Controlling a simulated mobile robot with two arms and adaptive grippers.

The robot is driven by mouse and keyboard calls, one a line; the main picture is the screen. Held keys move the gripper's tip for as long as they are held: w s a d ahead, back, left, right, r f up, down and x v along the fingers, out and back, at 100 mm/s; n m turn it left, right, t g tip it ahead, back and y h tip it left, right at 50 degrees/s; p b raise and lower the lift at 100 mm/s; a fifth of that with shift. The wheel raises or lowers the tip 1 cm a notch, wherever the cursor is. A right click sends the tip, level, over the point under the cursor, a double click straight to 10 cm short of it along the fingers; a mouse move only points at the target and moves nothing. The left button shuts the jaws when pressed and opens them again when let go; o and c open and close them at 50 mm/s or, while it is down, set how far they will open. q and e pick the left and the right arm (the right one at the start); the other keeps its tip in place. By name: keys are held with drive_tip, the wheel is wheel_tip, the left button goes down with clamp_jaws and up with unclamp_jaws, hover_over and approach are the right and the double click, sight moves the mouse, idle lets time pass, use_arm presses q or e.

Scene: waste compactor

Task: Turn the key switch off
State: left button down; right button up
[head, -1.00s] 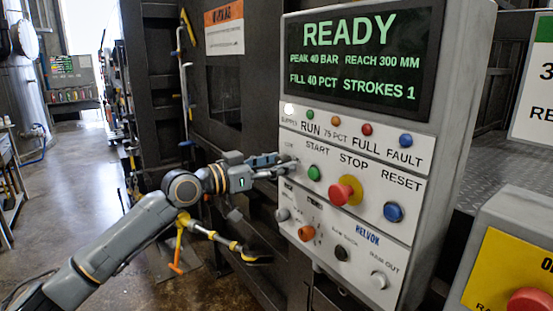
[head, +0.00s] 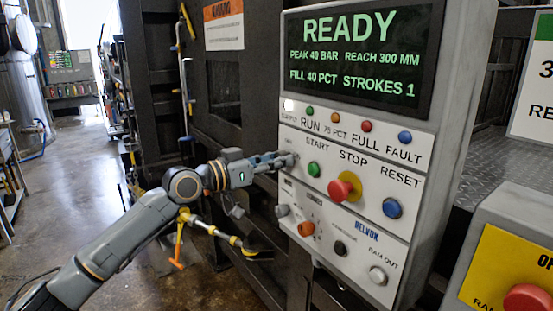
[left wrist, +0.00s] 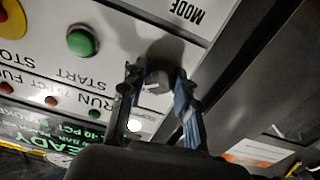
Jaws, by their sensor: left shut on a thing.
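The control panel (head: 425,150) carries a green START button (head: 314,169), a red STOP button on a yellow base (head: 341,188) and a blue RESET button (head: 392,208). The key switch (left wrist: 155,82) is a small grey-black knob left of START, seen in the left wrist view. In the head view my left gripper hides most of it. My left gripper (head: 288,158) reaches the panel there; in the left wrist view its two fingers (left wrist: 157,80) stand on either side of the knob and are shut on it. My right gripper is not in view.
The screen (head: 360,55) reads READY in green. Below the buttons are an orange knob (head: 306,229) and several others. A yellow box with a red button (head: 528,299) stands at lower right. Open floor (head: 70,190) lies at left.

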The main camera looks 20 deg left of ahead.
use_arm(q)
drive_tip(key=shift+r+n+p, duration=0.15)
drive_tip(key=shift+n+p, duration=3.05)
drive_tip(key=shift+n, duration=2.1)
drive_tip(key=c, duration=1)
unclamp_jaws()
drive_tip(key=shift+s, duration=0.1)
drive_tip(key=v, duration=1.2)
